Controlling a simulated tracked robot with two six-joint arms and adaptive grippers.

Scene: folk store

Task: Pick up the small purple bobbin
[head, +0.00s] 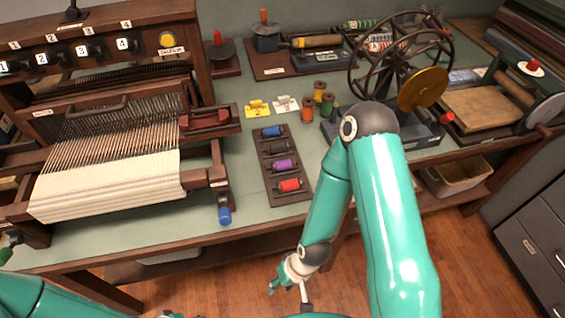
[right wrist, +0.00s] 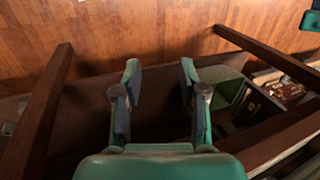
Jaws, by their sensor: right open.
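The small purple bobbin (head: 283,165) lies in a dark rack (head: 264,161) on the table. It sits between a dark bobbin (head: 277,148) above it and a red bobbin (head: 290,185) below it. A blue bobbin (head: 271,132) is at the rack's far end. My right gripper (head: 288,290) is low in front of the table, over the floor and well apart from the rack. In the right wrist view its two fingers (right wrist: 160,75) are spread with nothing between them. The bobbins do not show there. My left arm shows at the lower left; its gripper cannot be made out.
A loom (head: 110,187) with white cloth stands left of the rack. Wooden spools (head: 320,92) and a wheel device (head: 423,90) stand behind and to the right. The table edge and a lower shelf (head: 190,259) lie near my right gripper. Bare tabletop surrounds the rack's left side.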

